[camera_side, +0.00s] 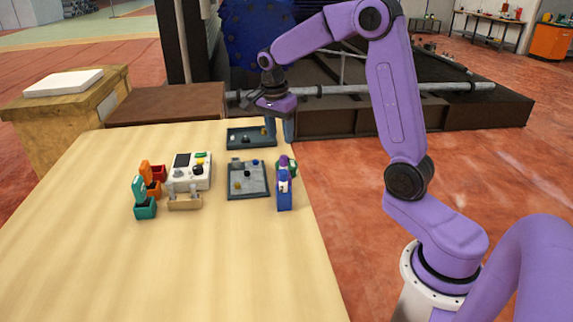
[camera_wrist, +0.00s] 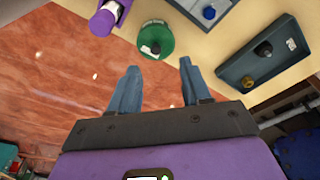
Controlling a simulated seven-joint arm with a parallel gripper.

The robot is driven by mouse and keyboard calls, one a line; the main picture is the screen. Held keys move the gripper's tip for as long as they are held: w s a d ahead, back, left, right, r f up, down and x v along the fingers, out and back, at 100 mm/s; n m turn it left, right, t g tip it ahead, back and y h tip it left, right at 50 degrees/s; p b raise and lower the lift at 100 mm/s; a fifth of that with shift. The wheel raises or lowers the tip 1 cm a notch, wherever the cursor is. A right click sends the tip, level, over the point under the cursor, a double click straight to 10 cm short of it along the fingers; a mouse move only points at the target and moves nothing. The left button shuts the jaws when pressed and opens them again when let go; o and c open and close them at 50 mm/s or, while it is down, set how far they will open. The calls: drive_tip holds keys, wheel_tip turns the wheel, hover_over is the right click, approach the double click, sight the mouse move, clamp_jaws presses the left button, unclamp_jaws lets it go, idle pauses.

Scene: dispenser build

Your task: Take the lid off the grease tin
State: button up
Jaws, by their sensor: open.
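A round green tin (camera_wrist: 155,39) with a small dark knob on top shows in the wrist view, just beyond my fingertips. I take it for the grease tin; its lid appears to be on. In the side view the green tin (camera_side: 293,167) is mostly hidden behind a blue and purple dispenser, near the table's right edge. My gripper (camera_wrist: 160,80) is open and empty, with its two blue-grey fingers apart and nothing between them. In the side view my gripper (camera_side: 281,131) hangs at the table's far right edge, behind and above the tin, apart from it.
The blue dispenser (camera_side: 284,192) stands close beside the tin. A grey tray (camera_side: 234,194) with small parts lies left of it, and a dark tray (camera_side: 240,144) lies behind. A white device (camera_side: 189,178) and coloured holders stand farther left. The front table (camera_side: 200,270) is clear.

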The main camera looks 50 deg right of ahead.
drive_tip(key=f, duration=0.2)
drive_tip(key=shift+d+f, duration=0.2)
drive_tip(key=shift+f, duration=0.2)
drive_tip(key=shift+s+d+f, duration=0.15)
drive_tip(key=shift+d+f, duration=0.05)
drive_tip(key=shift+f, duration=0.65)
drive_tip(key=shift+s+d+f, duration=0.1)
drive_tip(key=shift+d+f, duration=0.15)
drive_tip(key=shift+f, duration=0.6)
drive_tip(key=shift+s+d+f, duration=0.15)
drive_tip(key=shift+d+f, duration=0.05)
drive_tip(key=shift+f, duration=0.65)
clamp_jaws()
